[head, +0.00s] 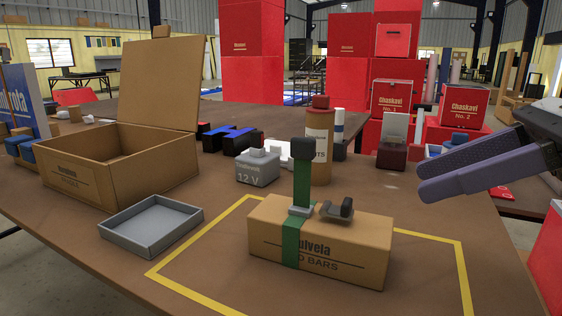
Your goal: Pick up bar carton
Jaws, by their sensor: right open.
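The bar carton (345,250) is a brown cardboard box with "BARS" printed on its front. It lies inside a yellow outline (202,237) on the brown table. A green strap (291,246) crosses it, with a green upright (302,188) topped by a dark block. A dark grey fitting (337,210) sits on its top. My right gripper (422,181) comes in from the right, with two purple fingers apart and nothing between them. It is in the air, above and to the right of the carton, not touching it. My left gripper is not in view.
An open cardboard box (103,165) and a shallow grey tray (150,226) stand left of the carton. Behind it are a grey 12 V battery (258,170) and a brown cylinder (319,147). Red boxes (398,98) stack further back. The outline's right side is clear.

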